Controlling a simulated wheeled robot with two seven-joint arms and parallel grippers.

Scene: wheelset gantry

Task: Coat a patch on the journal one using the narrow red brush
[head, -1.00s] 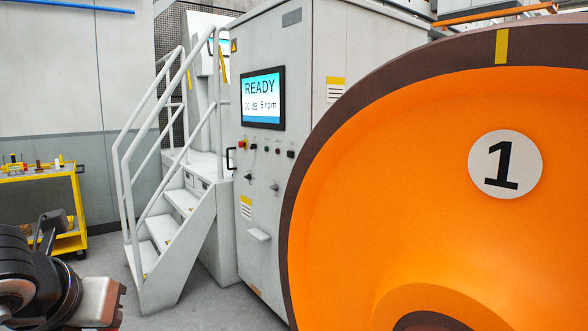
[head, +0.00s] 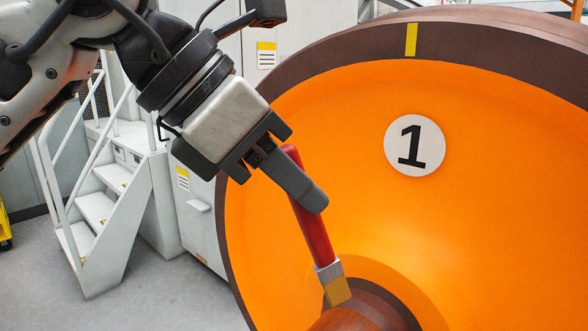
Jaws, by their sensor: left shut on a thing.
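My left gripper (head: 290,172) comes in from the upper left and is shut on the red brush (head: 312,232). The brush has a red handle, a metal ferrule and tan bristles (head: 338,291), which point down. The bristles are at the journal (head: 355,318), a brown shaft end at the bottom of the view, in front of the orange wheel (head: 480,220). I cannot tell whether they touch it. The wheel carries a white disc marked 1 (head: 414,146). Only the top of the journal shows. My right gripper is not in view.
White steps with handrails (head: 105,205) stand at the left, beside a grey cabinet (head: 205,215) that my left arm partly covers. The wheel's dark rim (head: 345,58) bears a yellow mark. A sliver of the yellow cart (head: 4,230) shows at the left edge. Grey floor is clear at lower left.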

